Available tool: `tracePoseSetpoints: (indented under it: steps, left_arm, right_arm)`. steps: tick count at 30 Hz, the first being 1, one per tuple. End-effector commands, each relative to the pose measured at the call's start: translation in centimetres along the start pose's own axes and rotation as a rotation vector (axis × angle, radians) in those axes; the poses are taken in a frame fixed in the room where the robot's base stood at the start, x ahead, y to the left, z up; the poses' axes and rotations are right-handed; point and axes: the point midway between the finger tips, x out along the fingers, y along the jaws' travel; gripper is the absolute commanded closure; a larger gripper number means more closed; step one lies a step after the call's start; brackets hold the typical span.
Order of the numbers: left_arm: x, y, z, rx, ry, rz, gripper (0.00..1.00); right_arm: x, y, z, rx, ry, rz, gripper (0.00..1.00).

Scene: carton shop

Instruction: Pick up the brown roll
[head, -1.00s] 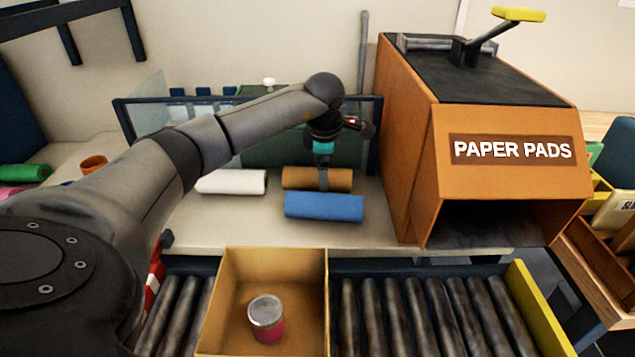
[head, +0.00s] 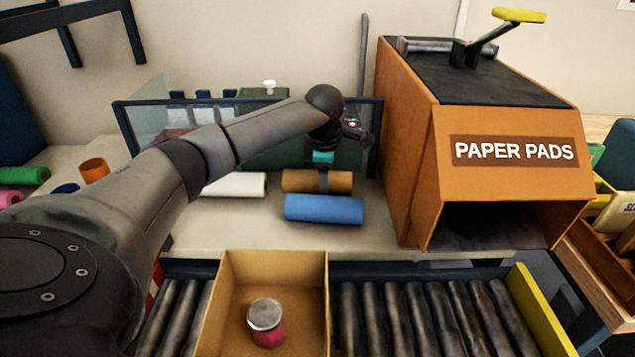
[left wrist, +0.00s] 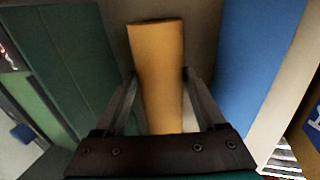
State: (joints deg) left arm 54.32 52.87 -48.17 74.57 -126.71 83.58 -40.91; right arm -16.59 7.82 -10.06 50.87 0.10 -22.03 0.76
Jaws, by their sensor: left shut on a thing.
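The brown roll (head: 335,182) lies on the pale counter between a white roll and a blue roll. My left gripper (head: 323,182) is over it from above, with its fingers down at the roll. In the left wrist view the brown roll (left wrist: 158,70) sits between the two fingers of my left gripper (left wrist: 158,85), which is shut on it. The blue roll hides part of its near side in the head view. My right gripper is not in view.
The blue roll (head: 324,209) lies close in front, and the white roll (head: 238,185) lies to the left. The orange paper pads box (head: 510,125) stands on the right. An open carton (head: 228,300) with a red jar (head: 266,322) sits on the roller conveyor (head: 420,315).

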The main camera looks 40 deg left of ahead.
Motion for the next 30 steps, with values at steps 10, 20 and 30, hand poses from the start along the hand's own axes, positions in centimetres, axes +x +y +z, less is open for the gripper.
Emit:
tracePoseSetpoints:
  steps: [10,20,30]
  left_arm:
    - [0.0,0.0,0.0,0.000,0.000,0.000,0.93]
    - [-0.3,0.2,0.0,-0.001,-0.001,0.002,0.98]
    - [-4.5,1.6,0.0,-0.002,-0.002,0.004,0.98]
  right_arm:
    - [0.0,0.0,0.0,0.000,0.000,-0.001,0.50]
    - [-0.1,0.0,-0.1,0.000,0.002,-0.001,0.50]
    - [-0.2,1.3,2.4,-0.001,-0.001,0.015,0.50]
